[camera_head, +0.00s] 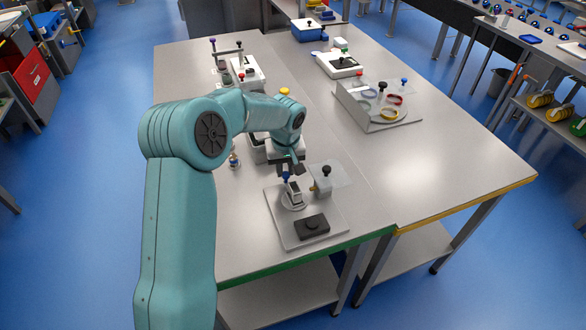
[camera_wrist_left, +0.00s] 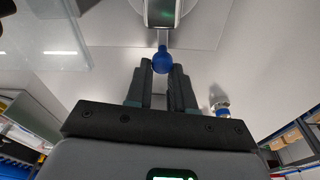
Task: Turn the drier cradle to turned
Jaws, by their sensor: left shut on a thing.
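The drier cradle (camera_head: 293,192), a small white and dark upright piece on a round base, stands on a pale square plate (camera_head: 331,217) near the table's front edge. Its near end also shows at the top of the left wrist view (camera_wrist_left: 163,13). A blue ball knob (camera_wrist_left: 162,61) sticks out from it on a short stem. My left gripper (camera_head: 287,175) is shut on this knob; in the left wrist view the two dark fingers (camera_wrist_left: 160,72) sit on either side of it. The gripper partly hides the knob in the head view. My right gripper is not in view.
A dark block (camera_head: 312,226) lies at the plate's front. A clear panel with a black knob (camera_head: 326,171) stands close right of the cradle. A clear-walled tray (camera_head: 378,118) is farther back. The right table's front is clear.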

